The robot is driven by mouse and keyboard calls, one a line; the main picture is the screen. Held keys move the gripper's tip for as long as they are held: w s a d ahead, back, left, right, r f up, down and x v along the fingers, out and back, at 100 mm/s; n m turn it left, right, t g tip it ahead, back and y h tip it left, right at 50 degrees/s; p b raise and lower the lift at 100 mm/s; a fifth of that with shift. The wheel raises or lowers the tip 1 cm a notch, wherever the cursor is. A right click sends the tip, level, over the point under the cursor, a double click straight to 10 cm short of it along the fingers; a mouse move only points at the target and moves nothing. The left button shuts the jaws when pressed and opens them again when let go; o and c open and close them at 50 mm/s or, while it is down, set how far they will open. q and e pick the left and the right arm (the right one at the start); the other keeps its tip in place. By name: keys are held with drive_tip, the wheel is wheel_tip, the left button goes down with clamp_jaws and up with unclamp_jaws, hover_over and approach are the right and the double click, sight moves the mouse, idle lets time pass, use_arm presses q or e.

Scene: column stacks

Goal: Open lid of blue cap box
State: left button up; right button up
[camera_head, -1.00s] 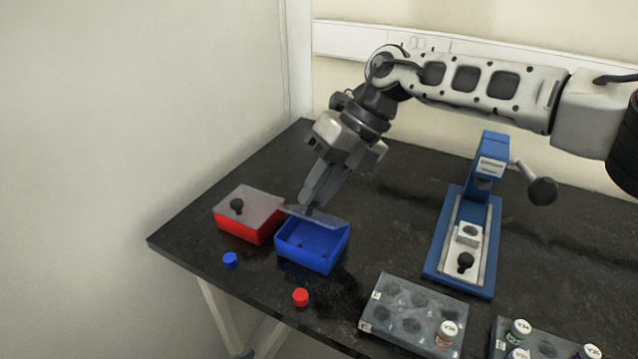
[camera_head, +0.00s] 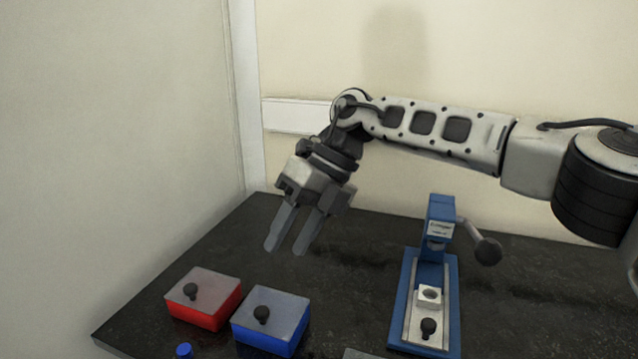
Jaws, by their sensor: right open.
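The blue cap box (camera_head: 262,338) stands on the black table in front of my right gripper. Its grey translucent lid (camera_head: 282,304), with a black knob (camera_head: 261,314), lies flat over the top, so the inside is hidden. My right gripper (camera_head: 286,249) is open and empty. Its two fingers are apart and point down, above and behind the blue box, touching neither lid nor knob. My left gripper is not in view.
A red box (camera_head: 205,317) with a similar knobbed lid stands just left of the blue box. A blue cap (camera_head: 184,350) lies in front. A blue press (camera_head: 407,300) with a lever stands to the right. The table (camera_head: 360,260) behind the boxes is clear.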

drive_tip(key=p+v, duration=0.1)
drive_tip(key=v, duration=0.9)
drive_tip(key=shift+r, duration=0.2)
drive_tip(key=shift+w, duration=0.1)
